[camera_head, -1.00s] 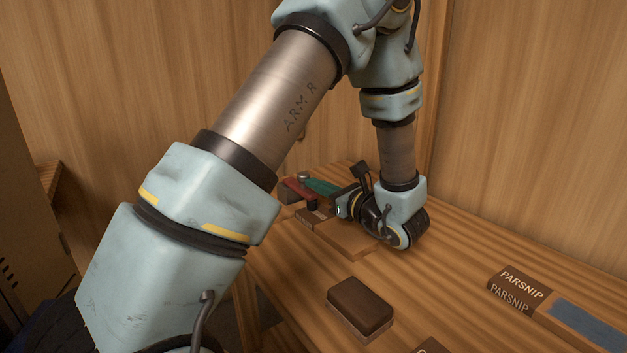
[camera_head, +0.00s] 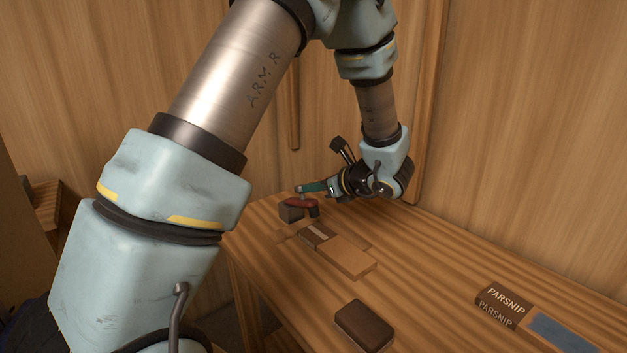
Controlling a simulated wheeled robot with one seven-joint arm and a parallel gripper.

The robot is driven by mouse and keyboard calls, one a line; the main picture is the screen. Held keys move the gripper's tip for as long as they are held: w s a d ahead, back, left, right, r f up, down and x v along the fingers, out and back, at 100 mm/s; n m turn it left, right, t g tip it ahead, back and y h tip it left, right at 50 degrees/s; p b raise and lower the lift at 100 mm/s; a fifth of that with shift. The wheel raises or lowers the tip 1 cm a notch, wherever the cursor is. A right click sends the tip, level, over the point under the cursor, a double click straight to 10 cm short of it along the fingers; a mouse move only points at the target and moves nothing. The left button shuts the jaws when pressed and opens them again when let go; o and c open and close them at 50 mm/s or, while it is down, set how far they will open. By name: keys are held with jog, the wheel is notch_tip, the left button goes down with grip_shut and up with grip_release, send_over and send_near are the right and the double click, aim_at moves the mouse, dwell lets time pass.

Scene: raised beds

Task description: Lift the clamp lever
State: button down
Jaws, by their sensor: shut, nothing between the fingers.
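The clamp stands at the far left end of the wooden bench. It has a dark grey block (camera_head: 289,213) and a red part (camera_head: 300,203). A green bar (camera_head: 313,187), which looks like the clamp lever, runs right from a small silver pin at its left end, roughly level above the red part. My gripper (camera_head: 331,187) is shut, just right of the clamp, and its tip meets the right end of the green bar in the picture. Its fingertips are small and partly hidden, so I cannot tell whether they touch the bar from below or beside.
A wooden block with a dark label (camera_head: 346,258) lies in front of the clamp. A dark brown block (camera_head: 364,323) sits nearer. A PARSNIP block (camera_head: 503,304) and a blue-grey panel (camera_head: 562,333) are at right. Wooden walls close off the back.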

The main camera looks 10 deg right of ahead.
jog(key=shift+w+a+r+g+h+p, duration=0.15)
jog(key=shift+w+a+r+g+p, duration=0.05)
jog(key=shift+w+r+g+p, duration=0.25)
jog(key=shift+w+a+r+g+h+p, duration=0.15)
jog(key=shift+w+a+r+g+p, duration=0.15)
jog(key=shift+r, duration=0.2)
jog(key=shift+w+r, duration=0.1)
jog(key=shift+w+a+r, duration=0.3)
jog(key=shift+w, duration=0.4)
jog(key=shift+w+a+r, duration=0.25)
jog(key=shift+w+r, duration=0.05)
jog(key=shift+w, duration=0.35)
jog(key=shift+w+a+r, duration=0.2)
jog(key=shift+w+a, duration=0.15)
jog(key=shift+w, duration=0.35)
jog(key=shift+w+a+r, duration=0.15)
jog(key=shift+w+a, duration=0.15)
jog(key=shift+w, duration=0.4)
jog(key=shift+r, duration=0.1)
